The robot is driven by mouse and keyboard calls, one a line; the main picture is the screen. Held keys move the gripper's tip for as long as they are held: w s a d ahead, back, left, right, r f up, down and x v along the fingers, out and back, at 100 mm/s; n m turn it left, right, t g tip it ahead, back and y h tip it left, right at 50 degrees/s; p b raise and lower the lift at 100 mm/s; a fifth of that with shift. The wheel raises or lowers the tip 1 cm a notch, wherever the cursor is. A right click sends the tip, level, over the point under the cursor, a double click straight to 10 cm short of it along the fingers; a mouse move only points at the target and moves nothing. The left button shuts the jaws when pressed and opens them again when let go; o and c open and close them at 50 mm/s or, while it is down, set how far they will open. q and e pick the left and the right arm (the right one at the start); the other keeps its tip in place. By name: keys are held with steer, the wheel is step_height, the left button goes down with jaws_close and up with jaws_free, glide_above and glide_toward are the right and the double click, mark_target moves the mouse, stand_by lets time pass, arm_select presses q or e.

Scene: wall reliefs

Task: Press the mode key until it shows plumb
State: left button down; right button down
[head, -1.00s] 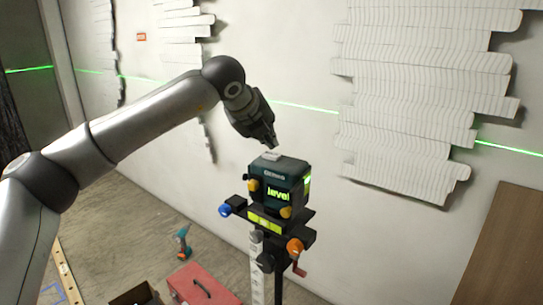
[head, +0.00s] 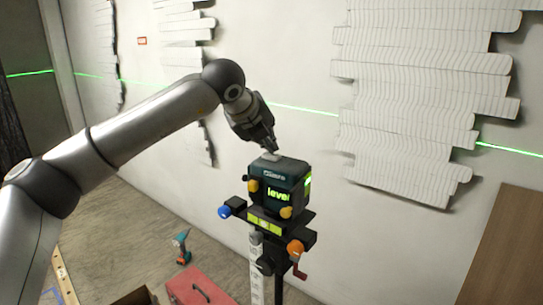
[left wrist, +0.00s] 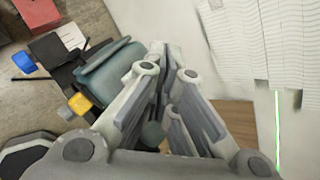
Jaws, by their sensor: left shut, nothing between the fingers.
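The laser level (head: 277,183) is a dark teal box on a stand, and its front display (head: 278,194) reads "level" in green. A pale grey mode key (head: 268,157) sits on top, partly hidden by my fingertips. My left gripper (head: 271,149) is shut and empty, pointing down right at the key; I cannot tell whether it touches or presses it. In the left wrist view the shut fingers (left wrist: 165,52) reach past the teal housing (left wrist: 108,72), and the key is not clear. My right gripper is not in view.
Blue (head: 225,211) and orange (head: 295,247) knobs stick out below the laser level. The relief wall (head: 420,90) with a green laser line stands close behind. A red toolbox (head: 195,287) and a drill (head: 182,247) are on the floor. A brown board (head: 510,250) stands at right.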

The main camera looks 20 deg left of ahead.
mark_target(268, 154)
arm_select(q)
steer(key=shift+f+b, duration=0.35)
steer(key=shift+b, duration=0.05)
steer(key=shift+r, duration=0.15)
stand_by(0.5)
steer(key=shift+r+p, duration=0.3)
steer(key=shift+r, duration=0.45)
steer(key=shift+r, duration=0.1)
steer(key=shift+r+p, duration=1.3)
steer(key=shift+r, duration=1.15)
steer(key=shift+f, duration=0.1)
